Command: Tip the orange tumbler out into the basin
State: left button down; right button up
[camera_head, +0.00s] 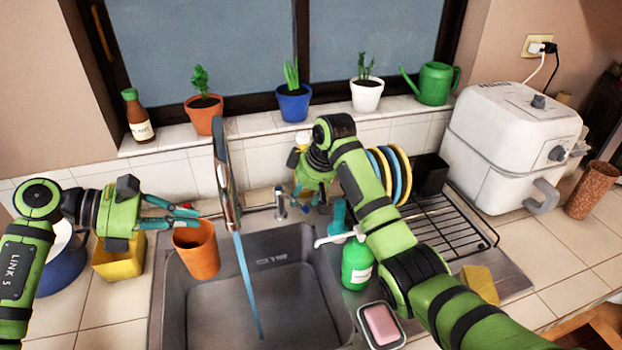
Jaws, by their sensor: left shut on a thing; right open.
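The orange tumbler (198,253) hangs at the left rim of the basin (262,302), close to upright, with its mouth up. My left gripper (186,219) is shut on it near the top, fingers reaching in from the left. What is inside the tumbler cannot be made out. A blue stream of water (248,285) falls from the tap (224,180) into the basin, right of the tumbler. My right gripper (310,197) is open behind the basin, fingers pointing down near the small tap lever (281,204); it holds nothing that I can see.
A green soap bottle (357,266) and a pink soap in a dish (381,325) stand right of the basin. A rack with plates (397,170) and a white air fryer (515,145) are further right. A yellow container (121,262) stands below my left gripper.

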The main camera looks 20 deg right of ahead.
jog(key=v, duration=0.9)
jog(key=shift+r, duration=0.25)
pick_arm(q)
jog(key=shift+d, duration=0.1)
jog(key=s+d, duration=0.2)
jog(key=d, duration=0.5)
jog(key=shift+s+a, duration=0.1)
